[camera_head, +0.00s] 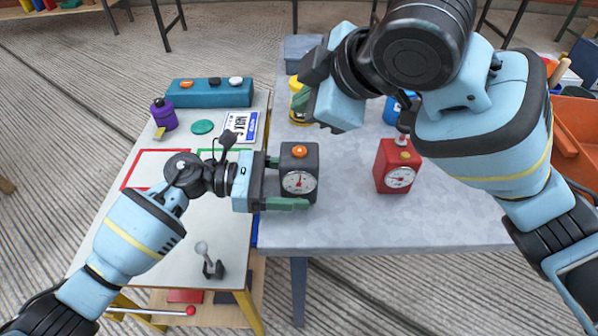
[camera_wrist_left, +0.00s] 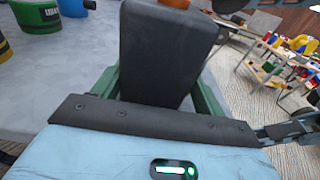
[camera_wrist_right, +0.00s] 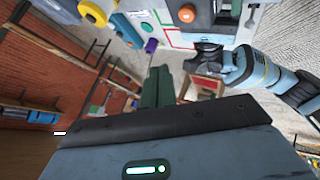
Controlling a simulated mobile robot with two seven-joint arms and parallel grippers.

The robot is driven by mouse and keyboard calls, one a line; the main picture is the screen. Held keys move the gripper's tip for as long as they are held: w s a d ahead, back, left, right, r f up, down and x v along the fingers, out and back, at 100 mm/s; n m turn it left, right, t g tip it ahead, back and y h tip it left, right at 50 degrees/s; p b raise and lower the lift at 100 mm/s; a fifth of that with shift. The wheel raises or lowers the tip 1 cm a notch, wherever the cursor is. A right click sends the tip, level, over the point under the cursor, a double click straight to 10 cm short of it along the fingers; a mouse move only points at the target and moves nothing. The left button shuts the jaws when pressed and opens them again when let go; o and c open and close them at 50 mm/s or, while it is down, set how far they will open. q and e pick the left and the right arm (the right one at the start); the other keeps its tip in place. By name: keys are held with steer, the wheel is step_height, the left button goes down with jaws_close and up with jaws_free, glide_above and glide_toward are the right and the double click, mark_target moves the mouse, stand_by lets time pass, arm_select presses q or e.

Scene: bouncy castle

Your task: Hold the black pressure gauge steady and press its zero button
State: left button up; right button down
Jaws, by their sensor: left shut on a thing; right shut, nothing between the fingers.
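The black pressure gauge (camera_head: 299,160) is upright at the left edge of the grey table, with a white dial facing front and an orange zero button (camera_head: 299,151) on top. My left gripper (camera_head: 287,184) is shut around its sides.
A red gauge (camera_head: 393,172) stands to the right on the grey table (camera_head: 345,225). A yellow can (camera_head: 297,84) and a grey box (camera_head: 300,47) are behind. The grey table's front is clear.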

mark_target(305, 157)
steer(key=shift+f, duration=3.25)
steer(key=shift+f, duration=0.15)
steer(key=shift+f, duration=0.35)
steer(key=shift+r, duration=0.5)
step_height(305, 157, up, 6)
stand_by(0.6)
